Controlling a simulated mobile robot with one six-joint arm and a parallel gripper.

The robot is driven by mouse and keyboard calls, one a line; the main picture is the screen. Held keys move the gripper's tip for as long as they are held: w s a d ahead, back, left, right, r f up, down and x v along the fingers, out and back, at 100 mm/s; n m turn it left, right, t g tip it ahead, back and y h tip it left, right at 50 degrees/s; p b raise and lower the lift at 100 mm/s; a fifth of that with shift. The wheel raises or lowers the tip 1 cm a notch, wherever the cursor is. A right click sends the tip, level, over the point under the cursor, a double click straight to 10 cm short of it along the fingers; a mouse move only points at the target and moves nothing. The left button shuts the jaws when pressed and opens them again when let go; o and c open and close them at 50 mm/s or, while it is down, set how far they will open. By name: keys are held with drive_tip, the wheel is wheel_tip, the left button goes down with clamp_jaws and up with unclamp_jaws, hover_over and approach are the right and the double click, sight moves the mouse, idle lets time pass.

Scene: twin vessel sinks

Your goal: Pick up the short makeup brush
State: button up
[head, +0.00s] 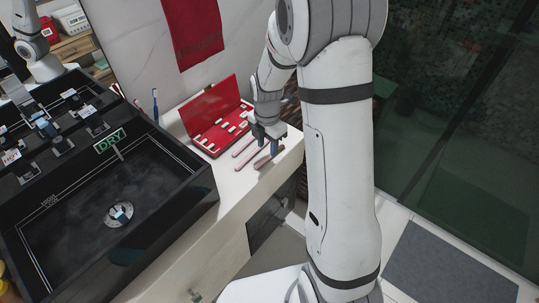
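My gripper (268,137) points down over the right end of the pale counter, just right of the open red case. It is small in the head view, and I cannot tell how far apart its fingers are or whether it touches anything. Slim brush-like items lie on the counter below and beside it. Two are pinkish: one (242,147) nearer the case and a longer one (246,158) beside it. A short brownish one (262,161) lies closest to the counter's front edge. Which is the short makeup brush is not clear, and the gripper partly hides their far ends.
The open red case (206,121) holds several small light items. A black sink (120,205) fills the left side. A dark blue toothbrush (155,104) stands behind it. A red towel (193,32) hangs on the wall. The counter (225,193) is bare towards the front.

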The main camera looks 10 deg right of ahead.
sight(268, 156)
wheel_tip(268, 156, down, 4)
drive_tip(key=shift+w+d+f, duration=0.1)
drive_tip(key=shift+w+d, duration=0.05)
drive_tip(key=shift+c, duration=0.3)
clamp_jaws()
